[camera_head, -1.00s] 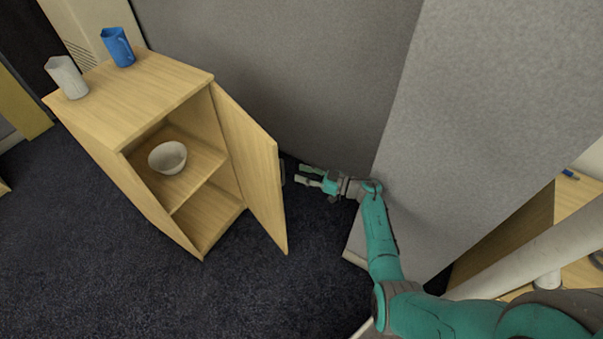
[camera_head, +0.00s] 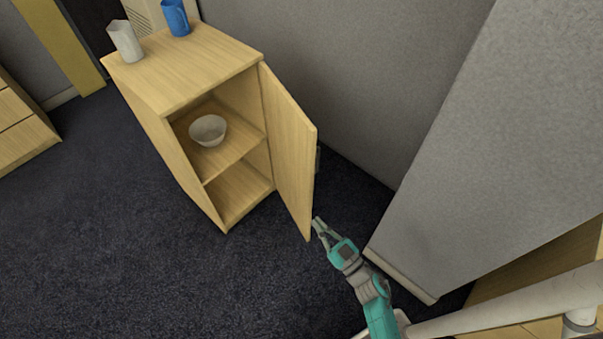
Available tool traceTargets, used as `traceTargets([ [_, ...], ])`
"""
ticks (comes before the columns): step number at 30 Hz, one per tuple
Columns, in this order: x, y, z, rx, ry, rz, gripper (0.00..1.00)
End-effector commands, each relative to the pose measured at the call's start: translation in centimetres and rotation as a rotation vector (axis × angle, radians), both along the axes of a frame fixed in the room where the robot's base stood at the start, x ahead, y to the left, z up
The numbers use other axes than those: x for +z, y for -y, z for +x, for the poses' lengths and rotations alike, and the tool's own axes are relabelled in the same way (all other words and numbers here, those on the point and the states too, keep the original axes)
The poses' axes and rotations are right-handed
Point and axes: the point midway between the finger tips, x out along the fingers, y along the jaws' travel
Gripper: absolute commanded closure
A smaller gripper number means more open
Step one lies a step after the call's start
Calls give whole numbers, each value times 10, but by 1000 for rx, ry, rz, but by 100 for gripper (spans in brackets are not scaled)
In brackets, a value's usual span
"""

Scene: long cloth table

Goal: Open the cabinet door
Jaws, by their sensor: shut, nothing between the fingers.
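The wooden cabinet (camera_head: 195,165) stands at the left of centre against the grey partition. Its door (camera_head: 289,150) is swung wide open on the right side, with the shelf and inside in plain view. A dark handle (camera_head: 318,158) shows at the door's outer face, partly hidden by the door's edge. My gripper (camera_head: 318,228) is beside the lower free corner of the door, apart from the handle. Its fingers are shut and empty. Whether a fingertip touches the door, I cannot tell.
A white bowl (camera_head: 208,130) sits on the cabinet shelf. A grey cup (camera_head: 125,41) and a blue cup (camera_head: 175,17) stand on top. Grey partitions (camera_head: 470,170) close off the right side. Dark carpet (camera_head: 130,270) is clear in front of the cabinet. Wooden drawers (camera_head: 22,125) are at far left.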

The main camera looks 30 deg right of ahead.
Motion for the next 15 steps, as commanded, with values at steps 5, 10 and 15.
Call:
traceTargets([
  [5,18,-24,-58,-76,-28,19,100],
  [10,38,-36,-108,-139,-81,31,100],
  [15,57,-42,-154,-185,-163,31,100],
])
